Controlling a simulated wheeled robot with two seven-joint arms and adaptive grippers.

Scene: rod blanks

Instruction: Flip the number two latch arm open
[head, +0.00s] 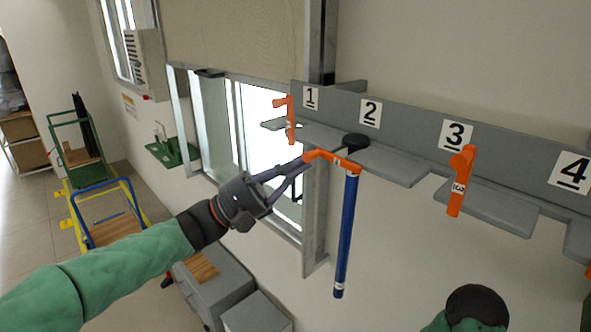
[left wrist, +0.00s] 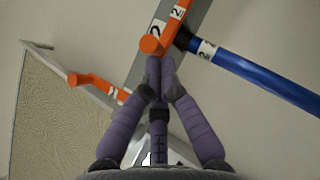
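The number two latch arm (head: 328,157) is orange, with a knob at its left end. In the head view it lies sideways, across the upper part of the blue rod (head: 344,240). The rod hangs upright at the slot marked 2, and its black head (head: 355,141) sits above the shelf. My left gripper (head: 304,162) has its fingertips at the latch's knob end. In the left wrist view the fingertips (left wrist: 161,75) come together just below the orange knob (left wrist: 151,44); contact is hard to tell.
The grey rack (head: 400,128) carries number plates 1 to 4. The number one latch (head: 290,120) and number three latch (head: 460,182) hang on either side. A metal post (head: 318,215) and a window stand behind my left gripper. Carts (head: 100,215) stand on the floor at left.

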